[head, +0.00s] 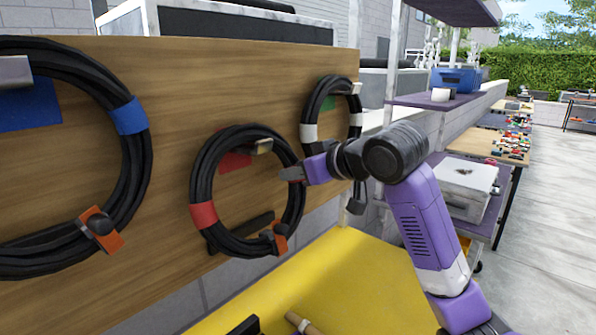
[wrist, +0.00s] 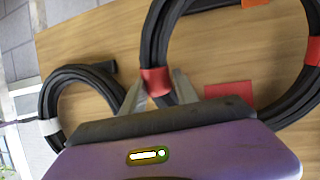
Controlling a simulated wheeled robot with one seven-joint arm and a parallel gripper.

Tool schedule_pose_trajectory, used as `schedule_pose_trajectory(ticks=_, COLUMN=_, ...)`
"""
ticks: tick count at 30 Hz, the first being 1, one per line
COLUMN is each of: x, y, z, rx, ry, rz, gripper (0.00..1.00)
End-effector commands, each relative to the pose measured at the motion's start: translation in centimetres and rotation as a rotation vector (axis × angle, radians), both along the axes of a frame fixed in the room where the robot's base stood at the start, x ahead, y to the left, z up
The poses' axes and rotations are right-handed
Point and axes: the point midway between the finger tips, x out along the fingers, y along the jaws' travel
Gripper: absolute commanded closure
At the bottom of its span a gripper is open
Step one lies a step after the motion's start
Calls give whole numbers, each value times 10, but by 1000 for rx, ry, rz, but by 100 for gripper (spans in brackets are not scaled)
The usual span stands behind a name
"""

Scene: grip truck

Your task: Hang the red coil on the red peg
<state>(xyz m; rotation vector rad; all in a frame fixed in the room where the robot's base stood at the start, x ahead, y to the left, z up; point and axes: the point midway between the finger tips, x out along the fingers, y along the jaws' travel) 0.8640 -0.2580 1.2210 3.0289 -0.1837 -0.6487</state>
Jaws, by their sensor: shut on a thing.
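The red coil (head: 203,214), a black cable loop with red bands, is upright against the wooden board. The red peg (head: 262,146), a tan-ended peg at a red patch (head: 235,160), pokes through the upper part of the loop. I cannot tell whether the cable rests on it. My gripper (head: 290,174) is shut on the coil's right side in the head view. In the wrist view, my gripper (wrist: 158,84) has its fingers either side of the cable at a red band (wrist: 155,80). The red patch also shows inside the loop there (wrist: 229,90), while the peg is hidden.
A blue-banded coil (head: 130,117) hangs on the left and a white-banded coil (head: 308,133) on the right, close to my gripper. A yellow surface (head: 350,275) lies below the board. Shelves and tables (head: 487,143) stand at the right, beside open paved floor.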

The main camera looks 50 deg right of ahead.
Motion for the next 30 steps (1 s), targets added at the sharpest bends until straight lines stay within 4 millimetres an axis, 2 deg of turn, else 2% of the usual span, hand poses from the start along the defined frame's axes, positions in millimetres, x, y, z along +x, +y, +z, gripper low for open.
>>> schedule_pose_trajectory(ticks=1, x=0, y=0, z=3, rx=0, ry=-6, rz=0, gripper=60)
schedule_pose_trajectory(ticks=4, x=0, y=0, z=2, rx=-1, ry=-6, rz=0, gripper=40)
schedule_pose_trajectory(ticks=5, x=0, y=0, z=2, rx=-1, ry=-5, rz=0, gripper=39)
schedule_pose_trajectory(ticks=16, x=-4, y=1, z=1, rx=0, ry=2, rz=1, gripper=39)
schedule_pose_trajectory(ticks=30, x=-64, y=9, z=30, rx=-1, ry=-5, rz=0, gripper=39)
